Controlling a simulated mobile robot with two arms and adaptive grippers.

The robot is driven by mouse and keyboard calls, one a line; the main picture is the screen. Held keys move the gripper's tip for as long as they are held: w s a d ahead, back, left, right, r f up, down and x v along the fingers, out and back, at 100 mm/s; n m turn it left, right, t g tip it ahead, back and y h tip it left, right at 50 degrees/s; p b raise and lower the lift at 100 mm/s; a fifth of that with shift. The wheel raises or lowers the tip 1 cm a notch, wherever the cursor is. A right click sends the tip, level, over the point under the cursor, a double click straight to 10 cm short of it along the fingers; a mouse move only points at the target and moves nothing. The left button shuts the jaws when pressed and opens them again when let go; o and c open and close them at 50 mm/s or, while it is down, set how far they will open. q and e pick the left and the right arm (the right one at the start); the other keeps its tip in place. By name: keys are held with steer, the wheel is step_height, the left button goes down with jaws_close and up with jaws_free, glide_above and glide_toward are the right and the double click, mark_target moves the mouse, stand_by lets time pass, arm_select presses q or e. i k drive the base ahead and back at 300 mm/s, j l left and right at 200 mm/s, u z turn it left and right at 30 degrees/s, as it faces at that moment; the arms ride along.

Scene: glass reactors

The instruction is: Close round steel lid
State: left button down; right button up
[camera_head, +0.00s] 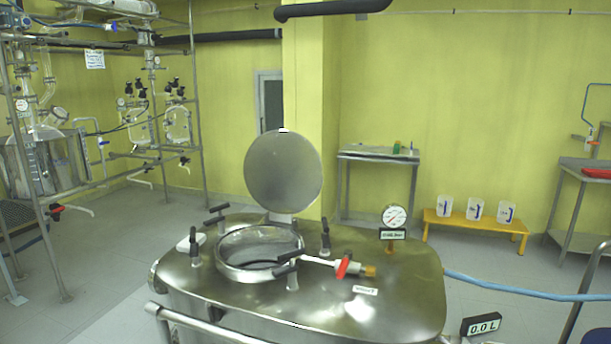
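The round steel lid (283,172) stands open, nearly upright, on its hinge behind the round opening. The opening has a raised steel rim (221,268) and sits in the top of a steel vessel (410,290). Several black-handled clamps stand around the rim, one of them at the right (325,238) and one at the left (195,248). A valve with a red handle (343,266) lies just right of the opening. Neither of my grippers shows in the head view.
A pressure gauge (395,216) stands at the vessel's back right. A blue hose (520,291) runs off to the right. A steel rail (205,327) crosses the vessel's front. Glass reactors on a metal frame (196,110) stand at the left. A yellow bench (475,224) and a steel table (378,157) stand behind.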

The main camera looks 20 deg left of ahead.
mark_target(284, 171)
steer(key=i+j+u, duration=0.15)
steer(key=j+u, duration=0.25)
steer(key=i+j+u, duration=0.2)
steer(key=j+u, duration=0.2)
steer(key=i+j+u, duration=0.25)
steer(key=u, duration=0.15)
steer(key=i+j+u, duration=0.25)
steer(key=u, duration=0.15)
steer(key=i+j+u, duration=0.55)
steer(key=i+u, duration=0.3)
steer(key=i+j+u, duration=0.1)
steer(key=i+u, duration=0.3)
steer(key=i+z, duration=0.45)
steer(key=i, duration=0.2)
steer(key=i+j+z, duration=0.25)
steer(key=i+z, duration=0.25)
steer(key=i, duration=0.15)
steer(key=i+l+z, duration=0.1)
steer(key=z, duration=0.35)
steer(key=i+z, duration=0.3)
steer(key=z, duration=0.2)
steer(key=i+j+z, duration=0.1)
steer(key=z, duration=0.35)
steer(key=i+j+z, duration=0.15)
steer(key=z, duration=0.3)
steer(key=i+j+z, duration=0.2)
steer(key=z, duration=0.25)
steer(key=i+j, duration=0.05)
